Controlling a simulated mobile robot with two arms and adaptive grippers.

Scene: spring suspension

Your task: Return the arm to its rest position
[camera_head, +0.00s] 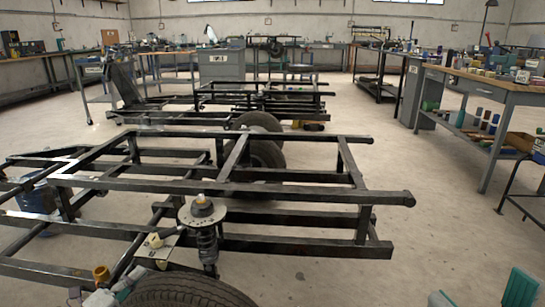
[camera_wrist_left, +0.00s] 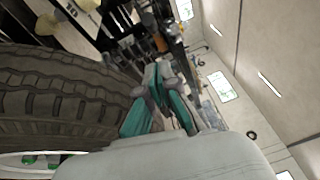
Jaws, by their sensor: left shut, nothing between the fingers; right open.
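My left gripper (camera_head: 118,287) is at the bottom left of the head view, beside the near tire (camera_head: 190,291), partly cut off by the frame edge. In the left wrist view its teal fingers (camera_wrist_left: 160,75) are together with nothing between them, and the tire (camera_wrist_left: 60,95) fills the left side. My right gripper (camera_head: 480,296) is open and empty at the bottom right, only its teal fingertips showing. The spring suspension (camera_head: 207,247) stands upright at the frame's near side, with a round top plate (camera_head: 187,216) above it.
The black tube chassis frame (camera_head: 255,189) spans the left and middle. A second tire (camera_head: 265,150) and another frame (camera_head: 265,96) are behind. A cluttered workbench (camera_head: 498,92) stands at the right. The floor between the chassis and workbench is clear.

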